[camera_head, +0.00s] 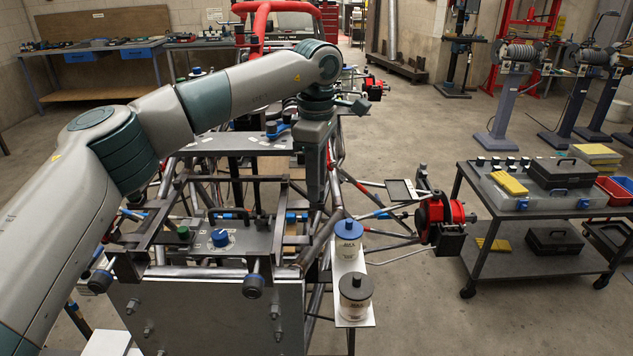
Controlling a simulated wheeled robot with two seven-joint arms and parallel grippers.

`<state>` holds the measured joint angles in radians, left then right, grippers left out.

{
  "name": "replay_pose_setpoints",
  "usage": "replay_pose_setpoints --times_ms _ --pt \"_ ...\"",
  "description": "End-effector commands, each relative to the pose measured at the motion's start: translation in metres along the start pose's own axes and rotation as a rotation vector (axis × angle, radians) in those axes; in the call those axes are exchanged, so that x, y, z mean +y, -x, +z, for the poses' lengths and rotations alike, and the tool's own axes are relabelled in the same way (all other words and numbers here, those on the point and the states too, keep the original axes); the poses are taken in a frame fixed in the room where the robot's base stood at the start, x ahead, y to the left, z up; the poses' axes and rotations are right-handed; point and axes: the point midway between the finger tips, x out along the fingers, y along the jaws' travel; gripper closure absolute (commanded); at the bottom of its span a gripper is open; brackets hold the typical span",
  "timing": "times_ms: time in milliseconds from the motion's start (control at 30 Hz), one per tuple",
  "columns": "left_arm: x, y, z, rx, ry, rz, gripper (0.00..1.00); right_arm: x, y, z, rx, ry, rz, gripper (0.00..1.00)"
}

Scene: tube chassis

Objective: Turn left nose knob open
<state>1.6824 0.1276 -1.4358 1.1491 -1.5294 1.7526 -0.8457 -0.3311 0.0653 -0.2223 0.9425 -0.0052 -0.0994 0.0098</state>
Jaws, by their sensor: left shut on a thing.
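My left arm reaches in from the left over the tube chassis, and my left gripper (315,200) points down at its right middle. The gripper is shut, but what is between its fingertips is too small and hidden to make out. A blue knob (220,238) and a green-topped knob (183,232) are on the chassis's front panel, to the left of and below the gripper. Black round knobs (253,285) stick out at the front. I cannot tell which one is the left nose knob. My right gripper is not in view.
Two lidded jars, one blue-topped (348,230) and one grey-topped (356,287), stand on a white shelf right of the chassis. A red hub (435,218) sticks out farther right. A grey cart (545,232) with boxes stands at the right, with bare floor between.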

Motion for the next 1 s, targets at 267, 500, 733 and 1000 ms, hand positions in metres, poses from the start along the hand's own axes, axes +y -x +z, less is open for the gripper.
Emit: replay_pose_setpoints --times_ms 267,500,733,1000 --pt "0.0012 0.0029 -0.0005 -0.001 -0.022 0.006 0.99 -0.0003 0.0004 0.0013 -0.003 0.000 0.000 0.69" --pt "0.0012 0.0031 -0.0006 -0.001 -0.022 0.006 0.74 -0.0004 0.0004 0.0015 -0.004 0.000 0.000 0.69" --pt "0.0007 0.0017 -0.0004 0.000 -0.022 0.003 0.57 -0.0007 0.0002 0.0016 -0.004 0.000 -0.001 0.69" --pt "0.0006 0.0040 -0.0001 0.000 -0.022 0.002 0.57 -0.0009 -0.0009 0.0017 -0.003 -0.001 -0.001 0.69"
